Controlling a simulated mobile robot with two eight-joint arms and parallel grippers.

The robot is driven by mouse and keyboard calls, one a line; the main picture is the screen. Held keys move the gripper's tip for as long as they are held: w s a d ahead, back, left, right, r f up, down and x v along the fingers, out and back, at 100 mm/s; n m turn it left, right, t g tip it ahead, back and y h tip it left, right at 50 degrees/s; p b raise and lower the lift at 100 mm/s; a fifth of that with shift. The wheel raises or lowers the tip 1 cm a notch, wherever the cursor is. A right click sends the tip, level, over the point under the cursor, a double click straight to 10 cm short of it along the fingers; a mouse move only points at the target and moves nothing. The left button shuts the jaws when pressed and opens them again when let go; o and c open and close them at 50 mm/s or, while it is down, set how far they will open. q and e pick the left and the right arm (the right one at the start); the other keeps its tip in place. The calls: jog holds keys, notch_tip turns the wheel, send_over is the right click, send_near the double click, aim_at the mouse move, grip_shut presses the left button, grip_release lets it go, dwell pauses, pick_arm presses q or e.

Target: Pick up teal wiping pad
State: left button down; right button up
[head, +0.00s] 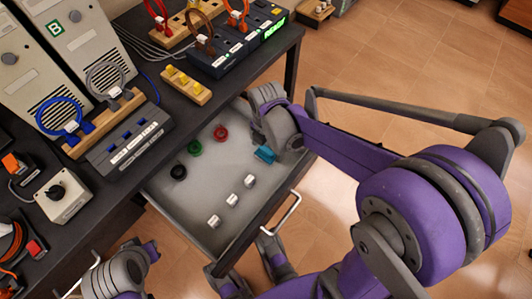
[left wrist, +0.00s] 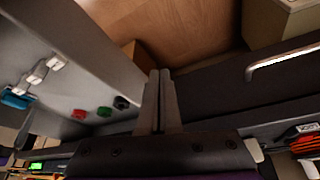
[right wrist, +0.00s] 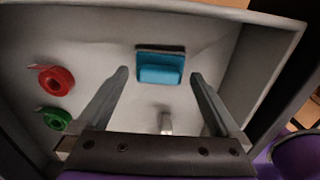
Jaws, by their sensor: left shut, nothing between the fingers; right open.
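The teal wiping pad (head: 264,154) lies in the open grey drawer (head: 211,168), toward the drawer's right end in the head view. In the right wrist view the pad (right wrist: 160,67) is a blue-teal block with a dark edge, lying just beyond the fingertips and centred between them. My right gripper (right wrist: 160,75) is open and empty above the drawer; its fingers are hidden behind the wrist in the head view. My left gripper (left wrist: 160,74) is shut and empty. In the left wrist view the pad (left wrist: 17,98) shows at the far left.
Red (head: 220,132), green (head: 195,148) and black (head: 179,172) rolls lie in the drawer. Several small white pieces (head: 232,199) stand along its front side. The drawer walls surround the pad. The dark table (head: 147,168) above holds cable racks, a switch box (head: 64,194) and tall cases.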

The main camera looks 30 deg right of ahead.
aim_at(266, 150)
jog(key=shift+f, duration=0.85)
jog(key=c, duration=1.1)
jog(key=shift+r, duration=0.15)
notch_tip(266, 150, up, 10)
jog(key=shift+f+p, duration=0.1)
jog(key=shift+p, duration=1.15)
jog(key=o, duration=0.7)
jog(key=c, duration=0.5)
